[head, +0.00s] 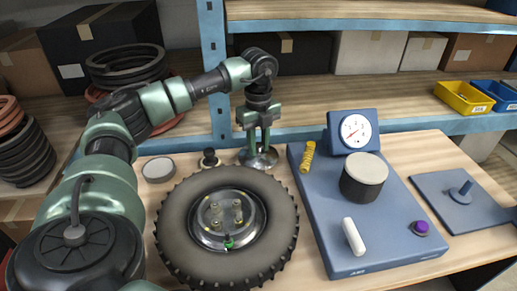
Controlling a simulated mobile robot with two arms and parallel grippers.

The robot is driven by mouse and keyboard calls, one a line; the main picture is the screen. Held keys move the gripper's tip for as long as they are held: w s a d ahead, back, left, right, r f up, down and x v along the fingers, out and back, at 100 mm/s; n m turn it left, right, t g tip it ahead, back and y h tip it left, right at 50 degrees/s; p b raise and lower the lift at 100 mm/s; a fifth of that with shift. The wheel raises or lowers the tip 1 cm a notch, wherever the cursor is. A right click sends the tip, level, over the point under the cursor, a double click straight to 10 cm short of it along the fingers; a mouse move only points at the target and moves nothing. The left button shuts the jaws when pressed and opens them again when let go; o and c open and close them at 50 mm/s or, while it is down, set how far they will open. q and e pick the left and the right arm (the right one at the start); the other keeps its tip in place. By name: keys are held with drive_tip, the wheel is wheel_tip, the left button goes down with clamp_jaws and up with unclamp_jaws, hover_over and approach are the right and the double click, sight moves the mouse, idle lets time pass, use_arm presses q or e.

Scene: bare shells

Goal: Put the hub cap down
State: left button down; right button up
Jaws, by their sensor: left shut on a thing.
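The silver hub cap (257,159) is in the head view, just behind the tyre's far edge. My left gripper (258,145) points down from above and is shut on the hub cap's middle. The hub cap is at or close to the wooden table (184,176); I cannot tell whether it touches. My right gripper is not in view.
A wheel with a black knobbly tyre (175,230) lies flat in front. A grey-topped round tin (158,169) and a small black knob (209,158) stand left of the hub cap. A blue gauge board (385,235) fills the right. Shelves with boxes stand behind.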

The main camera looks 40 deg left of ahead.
sight(258, 144)
use_arm(q)
wheel_tip(258, 144, down, 2)
drive_tip(key=shift+f, duration=0.2)
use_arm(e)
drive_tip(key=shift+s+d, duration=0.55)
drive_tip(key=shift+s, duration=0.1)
use_arm(q)
drive_tip(key=c, duration=1.1)
unclamp_jaws()
wheel_tip(258, 144, up, 12)
drive_tip(key=shift+r+b, duration=0.15)
drive_tip(key=shift+b, duration=0.8)
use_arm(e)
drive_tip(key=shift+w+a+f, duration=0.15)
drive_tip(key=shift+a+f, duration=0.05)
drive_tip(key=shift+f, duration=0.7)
